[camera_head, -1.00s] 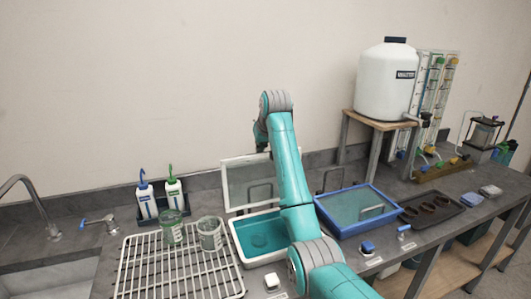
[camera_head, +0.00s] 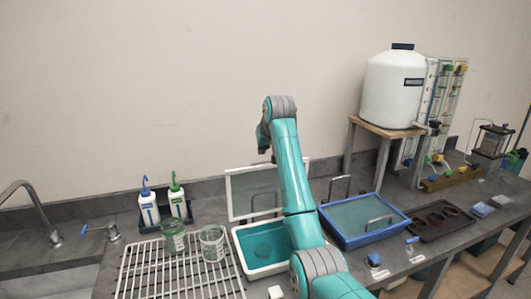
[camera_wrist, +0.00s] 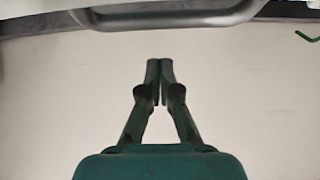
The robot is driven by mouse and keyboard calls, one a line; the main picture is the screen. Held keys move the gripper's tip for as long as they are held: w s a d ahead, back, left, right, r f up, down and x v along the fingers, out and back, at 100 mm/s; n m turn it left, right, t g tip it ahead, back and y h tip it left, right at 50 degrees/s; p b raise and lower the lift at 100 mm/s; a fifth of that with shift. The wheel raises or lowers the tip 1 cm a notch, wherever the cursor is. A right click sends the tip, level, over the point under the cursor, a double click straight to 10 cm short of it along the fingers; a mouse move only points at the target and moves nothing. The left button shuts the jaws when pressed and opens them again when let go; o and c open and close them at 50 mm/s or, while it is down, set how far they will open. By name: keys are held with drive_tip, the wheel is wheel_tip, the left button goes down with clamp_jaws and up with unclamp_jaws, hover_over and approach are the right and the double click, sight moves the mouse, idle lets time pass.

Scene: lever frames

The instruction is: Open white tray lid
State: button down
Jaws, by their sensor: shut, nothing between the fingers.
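The white tray (camera_head: 240,262) holds teal liquid and sits on the counter, partly behind my arm. Its clear, white-framed lid (camera_head: 229,196) stands raised, nearly upright, along the tray's back edge, with a handle low on it. My arm crosses in front of the right side of the lid and tray. My gripper (camera_wrist: 160,68) is shut and empty in the wrist view, its fingertips together against the pale wall. A grey bar (camera_wrist: 170,18) like a handle crosses the top of that view, apart from the fingertips. My fingertips are not clear in the head view.
A blue tray (camera_head: 365,241) with a lid and handle stands right of the white tray. A wire rack (camera_head: 150,278) with two beakers lies to the left. Two bottles (camera_head: 163,203) stand behind the rack. A white tank (camera_head: 392,90) stands on a wooden stand at right.

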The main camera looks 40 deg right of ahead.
drive_tip(key=v, duration=1)
drive_tip(key=shift+w+r, duration=0.3)
drive_tip(key=shift+w, duration=0.05)
